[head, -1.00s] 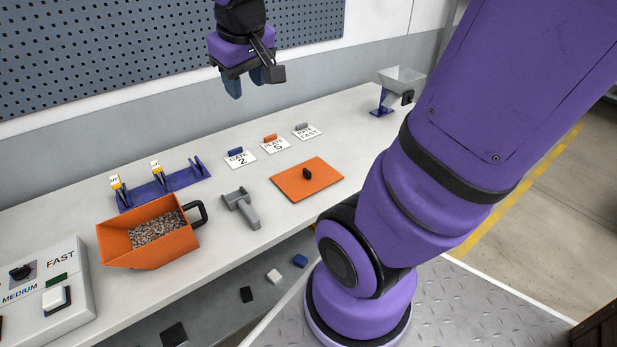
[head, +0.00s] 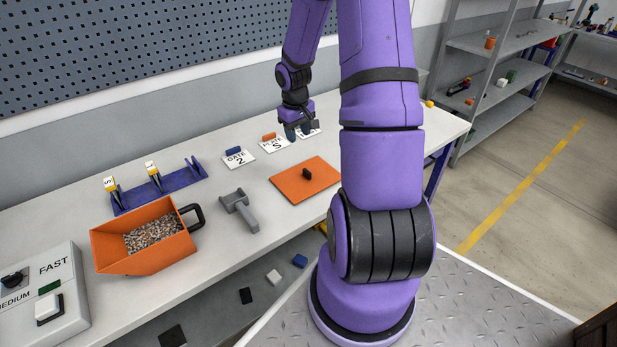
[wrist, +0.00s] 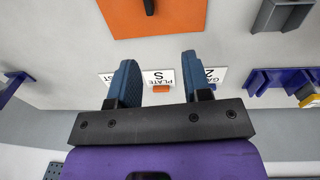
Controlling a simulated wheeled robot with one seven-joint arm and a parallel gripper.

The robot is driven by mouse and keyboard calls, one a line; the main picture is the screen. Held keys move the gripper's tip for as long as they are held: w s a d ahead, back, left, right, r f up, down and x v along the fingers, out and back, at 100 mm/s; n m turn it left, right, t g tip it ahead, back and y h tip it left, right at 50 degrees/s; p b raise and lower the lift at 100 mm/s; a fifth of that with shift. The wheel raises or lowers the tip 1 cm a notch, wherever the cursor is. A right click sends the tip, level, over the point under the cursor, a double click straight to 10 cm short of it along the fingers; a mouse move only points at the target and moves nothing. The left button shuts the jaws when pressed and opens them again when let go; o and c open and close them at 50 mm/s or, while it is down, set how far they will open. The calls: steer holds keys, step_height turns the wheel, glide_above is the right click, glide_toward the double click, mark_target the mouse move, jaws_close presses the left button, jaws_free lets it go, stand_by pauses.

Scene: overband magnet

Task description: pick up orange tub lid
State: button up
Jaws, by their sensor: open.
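The orange tub lid (head: 300,183) is a flat square plate with a small black knob (head: 307,173) in its middle. My gripper (head: 298,134) is above the bench, behind the lid and over the row of cards. In the wrist view its blue fingers (wrist: 160,80) are apart with nothing between them.
Cards with small blocks, "GATE 2" (head: 238,158) and "PLATE S" (head: 275,145), stand behind the lid. A grey scoop-like tool (head: 240,210) lies left of it. An orange tub of granules (head: 140,262), a blue rack (head: 155,190) and a control box (head: 45,290) are farther left.

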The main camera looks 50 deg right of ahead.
glide_above(307, 171)
step_height(307, 171, down, 7)
steer(key=shift+y, duration=0.4)
step_height(307, 171, down, 5)
steer(key=shift+s+d+f, duration=0.1)
steer(key=shift+d, duration=0.05)
steer(key=shift+f, duration=2.65)
jaws_close()
